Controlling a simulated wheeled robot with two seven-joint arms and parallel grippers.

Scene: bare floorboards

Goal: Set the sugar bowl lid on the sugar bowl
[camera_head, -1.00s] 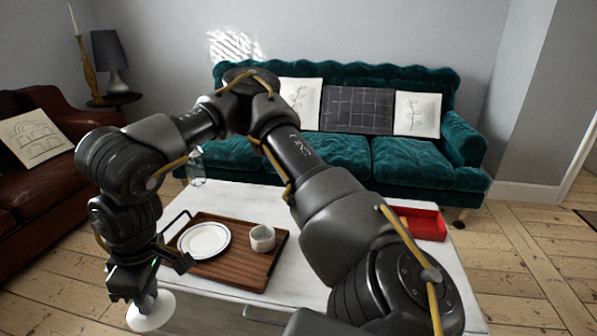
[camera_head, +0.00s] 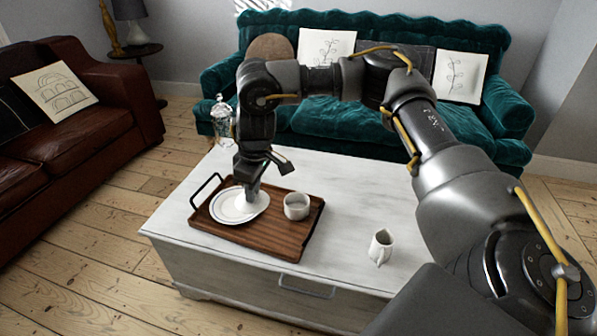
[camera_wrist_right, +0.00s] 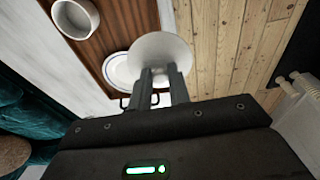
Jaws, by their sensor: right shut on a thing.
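My right gripper (camera_head: 248,187) is shut on the white, round sugar bowl lid (camera_head: 257,204) and holds it over the plate end of the tray. In the wrist view my right gripper's fingers (camera_wrist_right: 162,82) pinch the lid (camera_wrist_right: 160,52), which covers part of the plate. The gap beneath the lid is hard to judge. The sugar bowl (camera_head: 296,207), a small white open bowl, stands on the tray to the right of the lid. It also shows at the upper left of the wrist view (camera_wrist_right: 76,17). My left gripper is out of view.
The wooden tray (camera_head: 262,238) with dark handles carries a white plate (camera_head: 223,213) and lies on a whitewashed chest (camera_head: 340,215). A small white pitcher (camera_head: 381,247) stands right of the tray. A glass jar (camera_head: 222,122) stands at the back left. The chest top between tray and pitcher is clear.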

